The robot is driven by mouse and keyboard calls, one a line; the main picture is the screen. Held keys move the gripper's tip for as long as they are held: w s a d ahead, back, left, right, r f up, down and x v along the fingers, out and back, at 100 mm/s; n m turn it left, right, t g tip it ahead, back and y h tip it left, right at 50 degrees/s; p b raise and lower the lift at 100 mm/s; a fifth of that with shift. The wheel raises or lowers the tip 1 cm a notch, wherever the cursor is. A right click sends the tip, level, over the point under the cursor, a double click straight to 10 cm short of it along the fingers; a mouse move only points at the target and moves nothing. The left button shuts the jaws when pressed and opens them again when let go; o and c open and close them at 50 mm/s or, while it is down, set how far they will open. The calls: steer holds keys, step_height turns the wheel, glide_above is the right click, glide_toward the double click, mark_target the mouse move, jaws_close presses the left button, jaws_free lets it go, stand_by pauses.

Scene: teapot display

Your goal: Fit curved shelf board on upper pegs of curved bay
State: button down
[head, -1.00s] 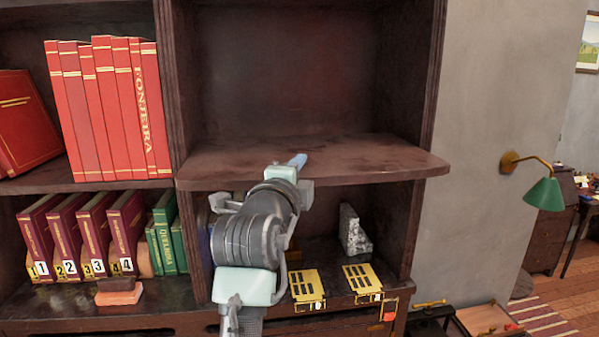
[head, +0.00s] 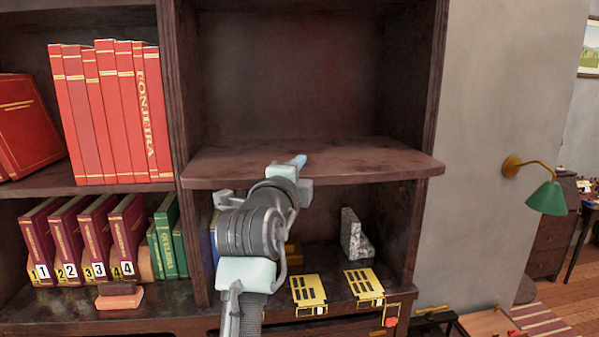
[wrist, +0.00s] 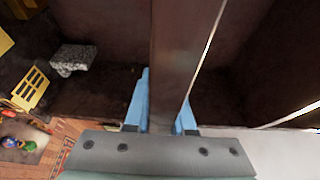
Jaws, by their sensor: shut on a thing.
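The curved shelf board (head: 365,165) is dark reddish-brown with a bowed front edge. It lies about level across the curved bay (head: 290,70), and its front corners overlap the side posts in the head view. My gripper (head: 298,161) is shut on the board's front edge, left of its middle. In the wrist view the board (wrist: 182,50) shows edge-on between the blue fingers of my gripper (wrist: 162,105). The upper pegs are not visible, so I cannot tell whether the board touches them.
Red books (head: 110,110) stand in the left bay, with numbered volumes (head: 85,240) below. A speckled stone block (head: 353,235) and two yellow slotted pieces (head: 308,291) lie beneath the board. A green wall lamp (head: 546,197) sticks out at the right. The bay above the board is empty.

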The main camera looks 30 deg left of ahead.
mark_target(292, 152)
steer(key=shift+w+a+r+b, duration=0.15)
steer(key=shift+w+a+b, duration=0.1)
steer(key=shift+w+a, duration=0.8)
steer(key=shift+w+a+r+b, duration=0.1)
steer(key=shift+w+a+b, duration=0.2)
steer(key=shift+w+a, duration=0.75)
steer(key=shift+w+a+r+b, duration=0.2)
steer(key=shift+w+a, duration=0.25)
steer(key=shift+w, duration=1.15)
stand_by(0.5)
steer(key=c, duration=0.7)
jaws_free()
steer(key=shift+f, duration=0.6)
steer(key=b+v, duration=0.2)
steer(key=v, duration=0.2)
steer(key=b+v, duration=0.3)
steer(key=v, duration=0.1)
steer(key=b+v, duration=0.2)
steer(key=v, duration=0.3)
steer(key=shift+s+r, duration=0.1)
steer(key=shift+r, duration=0.3)
